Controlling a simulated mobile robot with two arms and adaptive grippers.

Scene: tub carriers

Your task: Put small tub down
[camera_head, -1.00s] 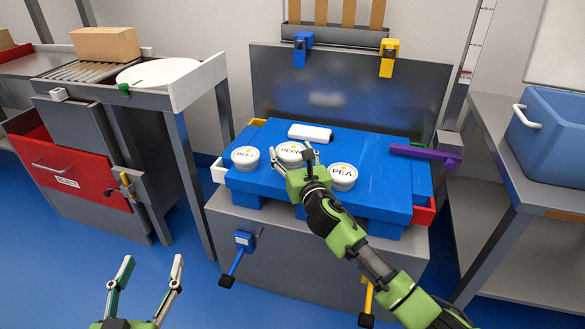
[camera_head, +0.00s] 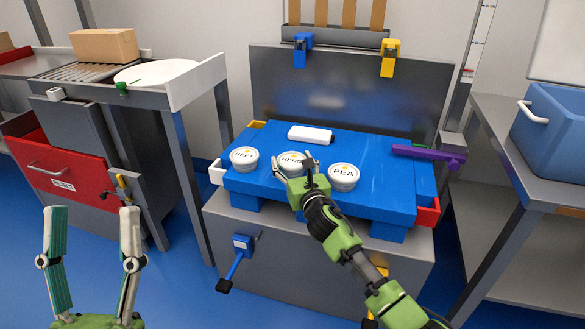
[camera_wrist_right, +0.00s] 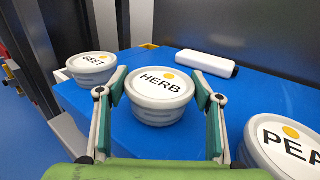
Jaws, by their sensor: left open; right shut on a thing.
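The small white HERB tub (camera_head: 292,161) is upright at the blue carrier top (camera_head: 268,205), between two similar tubs. My right gripper (camera_head: 294,170) is shut on it, with a finger at each side. In the right wrist view the HERB tub (camera_wrist_right: 160,98) sits between the fingertips, its lid facing up. Its base is at or very near the blue surface; I cannot tell if it touches. The BEET tub (camera_head: 243,160) stands to its left and the PEA tub (camera_head: 343,178) to its right. My left gripper (camera_head: 92,212) is open and empty, low at the left.
A white block (camera_head: 310,134) lies behind the tubs. A purple bar (camera_head: 428,154) sticks out at the carrier's right. A grey panel (camera_head: 345,90) rises behind. A blue bin (camera_head: 555,135) stands on the right table. The blue top is clear in front and right of PEA.

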